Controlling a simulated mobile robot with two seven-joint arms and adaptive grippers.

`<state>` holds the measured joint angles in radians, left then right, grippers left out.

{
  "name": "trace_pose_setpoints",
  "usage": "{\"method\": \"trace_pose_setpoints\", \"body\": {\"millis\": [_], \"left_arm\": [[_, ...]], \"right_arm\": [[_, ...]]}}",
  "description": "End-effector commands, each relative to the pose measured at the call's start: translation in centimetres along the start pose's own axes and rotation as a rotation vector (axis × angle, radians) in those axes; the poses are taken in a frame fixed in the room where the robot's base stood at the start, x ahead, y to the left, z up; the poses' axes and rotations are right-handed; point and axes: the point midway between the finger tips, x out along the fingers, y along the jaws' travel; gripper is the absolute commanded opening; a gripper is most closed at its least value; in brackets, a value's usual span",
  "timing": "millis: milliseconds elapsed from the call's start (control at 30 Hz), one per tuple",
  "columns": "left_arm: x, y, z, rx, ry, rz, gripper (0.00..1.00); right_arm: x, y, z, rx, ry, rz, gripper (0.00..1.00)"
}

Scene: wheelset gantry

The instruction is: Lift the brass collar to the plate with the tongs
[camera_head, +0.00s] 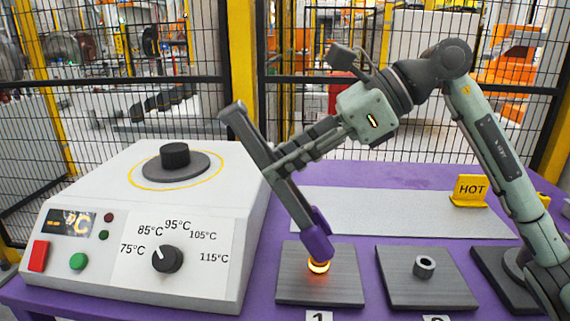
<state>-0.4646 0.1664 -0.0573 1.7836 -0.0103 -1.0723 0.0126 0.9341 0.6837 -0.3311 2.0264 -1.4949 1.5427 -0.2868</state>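The brass collar (318,267) is a small, bright gold ring on the dark square pad marked 1 (290,290). Tongs (285,195) slant down to it, with purple tips (317,247) right at the collar and covering its upper part. I cannot tell whether the tips grip it or only touch it. My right gripper (274,173) is shut on the tongs at mid-length. The heater's round dark plate (197,171) is on top of the white heater (100,185) at left, with a black cylinder (175,155) standing on it. My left gripper is out of view.
A grey ring (424,266) sits on the second pad (430,292); a third pad (490,270) is partly behind my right arm. Mesh fencing with yellow posts (242,70) stands beyond the purple table.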

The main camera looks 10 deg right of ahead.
Motion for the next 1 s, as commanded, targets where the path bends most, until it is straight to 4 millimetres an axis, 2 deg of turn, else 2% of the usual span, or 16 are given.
{"method": "trace_pose_setpoints", "body": {"millis": [33, 300, 500, 1000], "left_arm": [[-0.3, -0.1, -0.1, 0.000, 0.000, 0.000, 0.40], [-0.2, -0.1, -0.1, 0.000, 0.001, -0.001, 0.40], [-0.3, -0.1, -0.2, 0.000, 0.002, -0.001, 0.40], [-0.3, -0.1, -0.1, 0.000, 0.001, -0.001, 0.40]], "right_arm": [[-0.6, -0.1, 0.9, -0.002, -0.002, -0.003, 0.26], [-3.0, -0.3, 4.1, -0.004, -0.002, -0.003, 0.26], [-4.3, -0.4, 6.0, -0.002, -0.002, -0.002, 0.26], [-4.5, -0.4, 6.3, 0.000, -0.001, -0.001, 0.26]]}}
